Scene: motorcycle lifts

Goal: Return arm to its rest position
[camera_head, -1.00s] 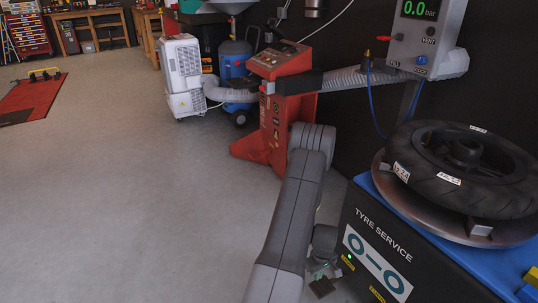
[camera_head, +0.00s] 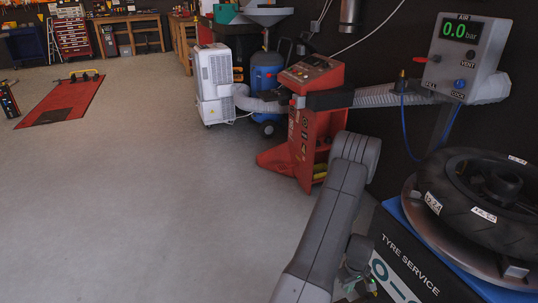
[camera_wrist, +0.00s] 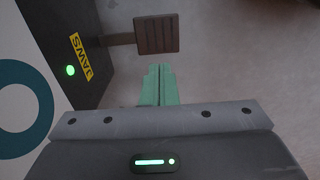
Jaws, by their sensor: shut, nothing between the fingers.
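My arm shows in the head view, reaching up from the bottom and bending down at its elbow. My gripper (camera_head: 358,280) hangs low beside the tyre service machine (camera_head: 408,262), partly hidden behind my arm. In the wrist view my gripper's green fingers (camera_wrist: 157,84) are together with nothing between them. The machine's dark side with a yellow JAWS label (camera_wrist: 78,50) stands to their left. A dark ribbed pedal (camera_wrist: 157,34) on a short bar lies beyond the fingertips, apart from them in the picture.
A tyre (camera_head: 480,200) lies on the machine's turntable. A red cabinet (camera_head: 312,130) with a grey hose stands behind my arm. A white unit (camera_head: 213,85) and a blue tank (camera_head: 267,78) stand further back. A red lift plate (camera_head: 68,100) lies left. The middle floor is open.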

